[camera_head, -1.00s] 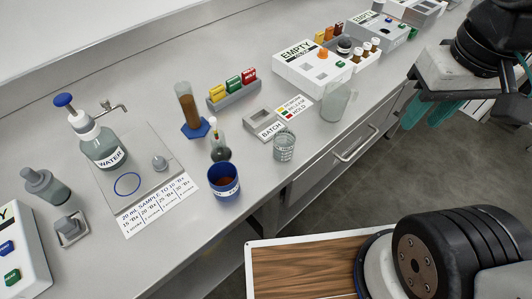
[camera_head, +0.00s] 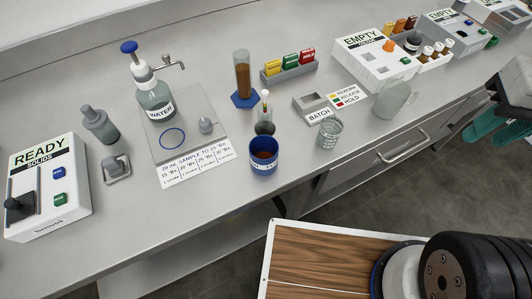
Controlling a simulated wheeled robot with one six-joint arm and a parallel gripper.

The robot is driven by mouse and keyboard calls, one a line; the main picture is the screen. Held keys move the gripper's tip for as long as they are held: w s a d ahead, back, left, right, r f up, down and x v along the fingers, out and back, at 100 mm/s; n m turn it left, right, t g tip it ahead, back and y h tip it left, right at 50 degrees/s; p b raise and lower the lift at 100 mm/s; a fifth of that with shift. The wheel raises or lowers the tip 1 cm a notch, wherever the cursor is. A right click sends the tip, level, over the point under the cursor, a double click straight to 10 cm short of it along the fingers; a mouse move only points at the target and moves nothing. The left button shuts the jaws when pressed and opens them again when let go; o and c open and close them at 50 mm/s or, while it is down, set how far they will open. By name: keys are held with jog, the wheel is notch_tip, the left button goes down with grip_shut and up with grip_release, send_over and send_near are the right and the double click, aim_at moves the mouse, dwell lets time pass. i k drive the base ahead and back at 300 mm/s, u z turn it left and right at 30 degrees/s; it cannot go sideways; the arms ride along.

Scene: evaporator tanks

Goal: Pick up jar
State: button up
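Several vessels could be the jar; no label I can read settles which. A blue cup-like jar (camera_head: 263,161) with a white label and brown contents stands near the bench's front edge. A small clear beaker (camera_head: 329,134) stands to its right. A clear glass vessel (camera_head: 393,99) stands further right. My gripper (camera_head: 497,128), with teal fingers, is at the right edge of the picture, beyond the bench front and partly cut off. Its fingers look apart, with nothing seen between them. It is well away from all these vessels.
A small flask (camera_head: 264,121) stands right behind the blue jar. A brown-filled cylinder (camera_head: 242,75) stands further back. The READY box (camera_head: 48,185) is at left. A drawer handle (camera_head: 404,148) juts from the bench front.

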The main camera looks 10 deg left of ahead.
aim_at(330, 130)
jog(key=z, duration=0.3)
jog(key=k, duration=0.3)
jog(key=z, duration=0.9)
jog(key=k, duration=1.2)
jog(key=u, duration=0.2)
jog(key=i, duration=0.45)
jog(key=z, duration=0.05)
